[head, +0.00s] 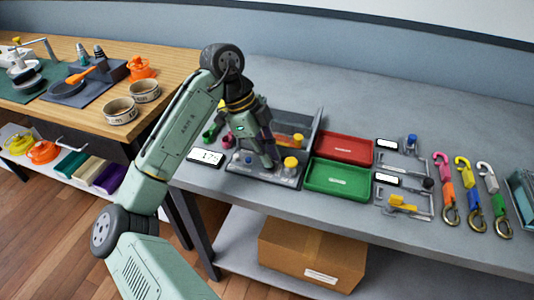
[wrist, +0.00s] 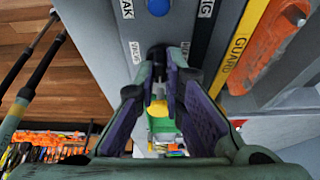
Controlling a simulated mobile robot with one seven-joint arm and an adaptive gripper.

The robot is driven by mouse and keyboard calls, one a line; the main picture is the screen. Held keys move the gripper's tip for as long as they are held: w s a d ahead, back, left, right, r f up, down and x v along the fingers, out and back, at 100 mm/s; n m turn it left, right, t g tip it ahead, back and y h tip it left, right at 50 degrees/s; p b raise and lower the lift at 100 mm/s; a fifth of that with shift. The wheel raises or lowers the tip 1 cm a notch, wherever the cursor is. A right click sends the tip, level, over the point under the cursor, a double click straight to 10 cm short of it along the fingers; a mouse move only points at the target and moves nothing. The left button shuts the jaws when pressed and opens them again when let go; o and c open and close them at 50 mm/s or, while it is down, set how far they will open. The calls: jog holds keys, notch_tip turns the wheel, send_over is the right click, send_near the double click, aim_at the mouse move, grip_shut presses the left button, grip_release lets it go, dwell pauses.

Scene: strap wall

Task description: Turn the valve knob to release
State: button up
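My gripper (head: 268,162) points down at the grey panel (head: 262,177) in the head view, its tips at or just above the surface. In the wrist view, its two purple-padded fingers (wrist: 160,68) have a gap between them that narrows toward the tips. A dark piece (wrist: 157,52) shows at the tips, beside a label reading VALVE (wrist: 136,52). It may be the valve knob, but I cannot tell it from the fingertips or see if they grip it. The gripper hides this spot in the head view. A yellow knob (head: 291,163) stands right of the gripper.
A red tray (head: 343,149) and a green tray (head: 338,180) lie right of the panel. A white display (head: 205,158) lies left of it. An orange part (wrist: 268,45) beside a yellow GUARD strip (wrist: 240,46) shows in the wrist view. Hook straps (head: 467,195) lie further right.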

jog(key=o, duration=0.4)
jog(key=shift+r, duration=0.1)
jog(key=v, duration=1.1)
jog(key=shift+a+r, duration=0.1)
jog(key=shift+r, duration=0.3)
